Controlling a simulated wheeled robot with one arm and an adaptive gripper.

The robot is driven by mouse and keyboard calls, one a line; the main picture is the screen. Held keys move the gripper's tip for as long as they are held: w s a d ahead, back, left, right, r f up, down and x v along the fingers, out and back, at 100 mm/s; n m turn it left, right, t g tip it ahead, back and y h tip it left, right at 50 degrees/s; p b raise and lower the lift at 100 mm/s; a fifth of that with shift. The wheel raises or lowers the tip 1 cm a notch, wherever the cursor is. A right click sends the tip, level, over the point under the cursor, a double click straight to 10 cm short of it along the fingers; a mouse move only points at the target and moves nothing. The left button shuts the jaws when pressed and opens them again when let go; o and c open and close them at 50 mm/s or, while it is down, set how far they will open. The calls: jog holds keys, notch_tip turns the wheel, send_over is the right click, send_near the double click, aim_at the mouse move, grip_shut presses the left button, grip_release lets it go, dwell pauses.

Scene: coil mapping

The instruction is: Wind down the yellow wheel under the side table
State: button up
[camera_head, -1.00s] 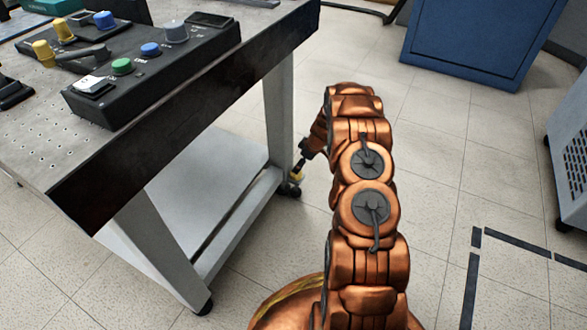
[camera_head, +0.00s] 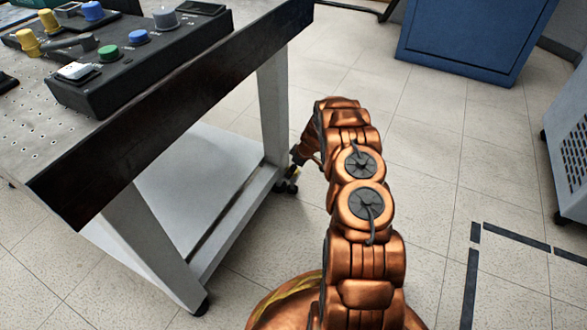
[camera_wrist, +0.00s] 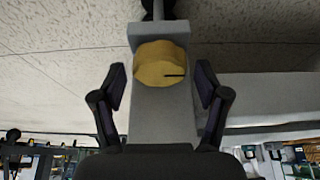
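The yellow wheel (camera_wrist: 161,64) is a short round knob with a dark slot mark at its right side. It sits on a grey leg-like part (camera_wrist: 160,110) in the wrist view. My gripper (camera_wrist: 160,78) is open, with one dark finger on each side of the wheel and a visible gap to both. In the head view my gripper (camera_head: 296,158) is low beside the right leg of the side table (camera_head: 274,110), just above a dark caster (camera_head: 285,186). The wheel is mostly hidden there by my gripper.
The side table carries a black control box (camera_head: 110,75) with coloured knobs and has a low grey shelf (camera_head: 190,185). A blue cabinet (camera_head: 465,40) stands at the back right, and a grey vented unit (camera_head: 570,150) at the right edge. The floor between is clear.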

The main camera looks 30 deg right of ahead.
jog(key=c, duration=0.9)
jog(key=shift+a+r+m+h+p, duration=0.2)
jog(key=shift+m+h+p, duration=0.1)
jog(key=shift+m+p, duration=0.45)
jog(key=shift+d+f+m+h, duration=0.15)
jog(key=shift+m+h, duration=0.15)
jog(key=shift+m, duration=0.55)
jog(key=o, duration=1.2)
jog(key=shift+s+v, duration=0.2)
jog(key=shift+v, duration=5.75)
